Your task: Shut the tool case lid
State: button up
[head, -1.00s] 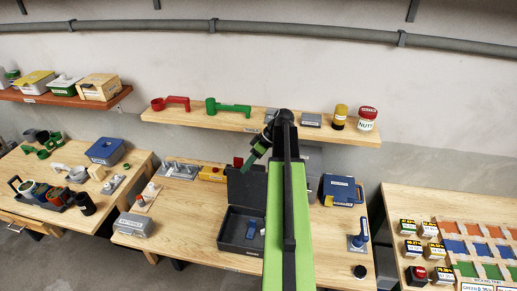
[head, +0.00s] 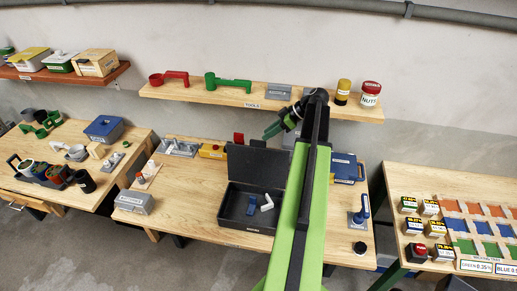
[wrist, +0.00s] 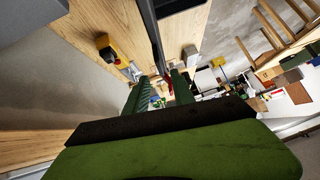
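The tool case (head: 240,227) is black and open on the middle table, its lid (head: 252,168) standing up along the back. A blue piece (head: 253,210) and a white piece (head: 267,203) lie inside. My arm hides the right part of the case and lid. My gripper (head: 270,131) has green fingers and appears just above and behind the lid's top edge in the head view; I cannot tell whether it touches. In the wrist view the fingers (wrist: 160,90) are spread with a gap between them and nothing held. A dark upright edge, perhaps the lid, shows beyond them.
A grey box (head: 134,202) is to the left, a blue case (head: 345,168) to the right. A wall shelf (head: 190,95) with tools hangs above. Clear tabletop lies left of the case.

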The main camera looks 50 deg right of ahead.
jog(key=b+x, duration=0.2)
jog(key=x, duration=0.3)
jog(key=shift+w+a+f+b, duration=0.1)
jog(key=shift+f+b, duration=0.25)
jog(key=shift+b, duration=0.05)
jog(key=shift+w+a+f, duration=0.2)
jog(key=shift+w+a, duration=0.1)
jog(key=shift+w, duration=0.1)
grip_shut()
jog(key=shift+d, duration=0.1)
dwell(0.5)
